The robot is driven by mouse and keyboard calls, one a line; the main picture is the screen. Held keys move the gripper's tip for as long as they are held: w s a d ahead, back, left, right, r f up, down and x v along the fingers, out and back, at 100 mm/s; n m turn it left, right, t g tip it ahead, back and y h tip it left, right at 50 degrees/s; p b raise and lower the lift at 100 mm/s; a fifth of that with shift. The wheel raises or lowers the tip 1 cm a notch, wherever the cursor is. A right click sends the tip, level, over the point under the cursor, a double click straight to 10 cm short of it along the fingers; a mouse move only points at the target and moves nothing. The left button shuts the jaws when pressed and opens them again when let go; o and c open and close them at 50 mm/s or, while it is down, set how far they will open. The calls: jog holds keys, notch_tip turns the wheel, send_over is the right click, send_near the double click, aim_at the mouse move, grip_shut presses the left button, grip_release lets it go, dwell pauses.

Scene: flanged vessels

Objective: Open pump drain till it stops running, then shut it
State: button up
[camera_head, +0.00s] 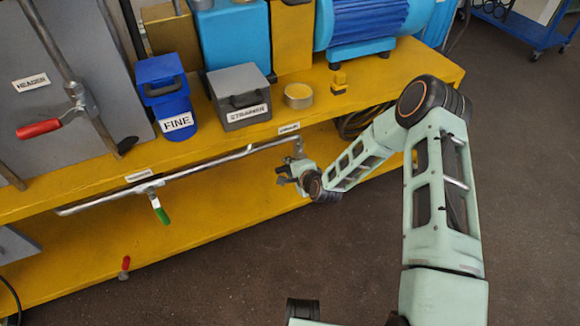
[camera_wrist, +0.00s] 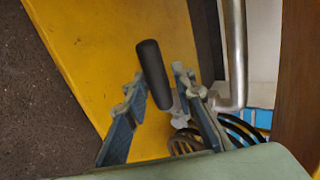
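The grey drain pipe (camera_head: 220,165) runs along under the yellow bench edge. At its right end, below a small label (camera_head: 289,128) too small to read, it turns down behind my gripper (camera_head: 281,176). In the wrist view a black lever handle (camera_wrist: 152,72) stands between the two fingers of my gripper (camera_wrist: 158,84). The fingers are apart on either side of it, and I see no firm closing on it. The valve body (camera_wrist: 180,118) is partly hidden by the right finger. I see no liquid running.
A green-handled valve (camera_head: 160,211) hangs on the same pipe to the left. A red header lever (camera_head: 40,128), a blue FINE vessel (camera_head: 166,95) and a grey STRAINER box (camera_head: 238,88) are on the bench. Coiled black hose (camera_wrist: 240,130) lies near my fingers.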

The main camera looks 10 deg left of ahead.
jog(key=shift+o, duration=0.7)
jog(key=shift+w+d, duration=0.1)
jog(key=shift+d+r, duration=0.1)
jog(key=v, duration=1.2)
